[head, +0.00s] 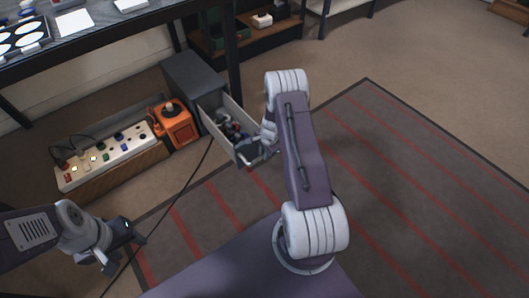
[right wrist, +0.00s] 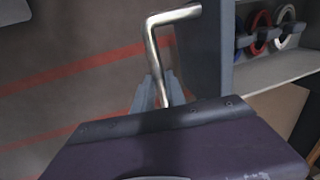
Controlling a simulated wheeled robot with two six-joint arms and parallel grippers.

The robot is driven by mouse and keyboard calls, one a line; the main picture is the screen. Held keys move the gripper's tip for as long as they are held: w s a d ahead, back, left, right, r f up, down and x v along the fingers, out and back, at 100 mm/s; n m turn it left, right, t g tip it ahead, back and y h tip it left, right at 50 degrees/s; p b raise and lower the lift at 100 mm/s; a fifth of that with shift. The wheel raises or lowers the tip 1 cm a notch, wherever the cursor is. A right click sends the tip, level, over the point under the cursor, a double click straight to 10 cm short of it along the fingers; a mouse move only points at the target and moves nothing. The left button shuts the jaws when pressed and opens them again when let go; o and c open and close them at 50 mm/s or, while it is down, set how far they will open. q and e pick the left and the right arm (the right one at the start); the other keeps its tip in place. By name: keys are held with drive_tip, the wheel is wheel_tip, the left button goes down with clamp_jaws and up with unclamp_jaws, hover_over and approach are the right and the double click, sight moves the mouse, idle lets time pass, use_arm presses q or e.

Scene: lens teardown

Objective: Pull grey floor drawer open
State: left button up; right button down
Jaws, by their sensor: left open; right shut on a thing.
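The grey floor drawer (head: 241,115) stands pulled out of its grey cabinet (head: 192,74), under the dark table. Several small items lie inside it. My right gripper (head: 252,154) is at the drawer's front end, shut on its bent metal handle. In the right wrist view the handle (right wrist: 173,14) runs down between the fingers of my right gripper (right wrist: 161,92), next to the grey drawer front (right wrist: 204,45). My right arm hides part of the drawer's near side in the head view. My left gripper (head: 128,238) is open and empty at the lower left, apart from the drawer.
An orange box (head: 177,128) and a power strip (head: 107,157) with several plugs sit left of the cabinet. A black cable (head: 182,190) crosses the floor. A dark table leg (head: 232,65) stands beside the cabinet. The red-striped mat (head: 400,170) is clear at right.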

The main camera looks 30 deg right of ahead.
use_arm(q)
drive_tip(key=shift+s+r, duration=0.1)
drive_tip(key=shift+s, duration=0.35)
use_arm(e)
drive_tip(key=shift+s, duration=0.45)
drive_tip(key=c, duration=1.4)
unclamp_jaws()
drive_tip(key=shift+o, duration=0.2)
use_arm(q)
wheel_tip(320, 180, up, 6)
drive_tip(key=p, duration=0.5)
drive_tip(key=shift+f+p, duration=0.25)
drive_tip(key=shift+p, duration=0.05)
use_arm(e)
wheel_tip(320, 180, up, 9)
drive_tip(key=s, duration=0.1)
drive_tip(key=shift+s+d, duration=0.15)
drive_tip(key=shift+s, duration=0.2)
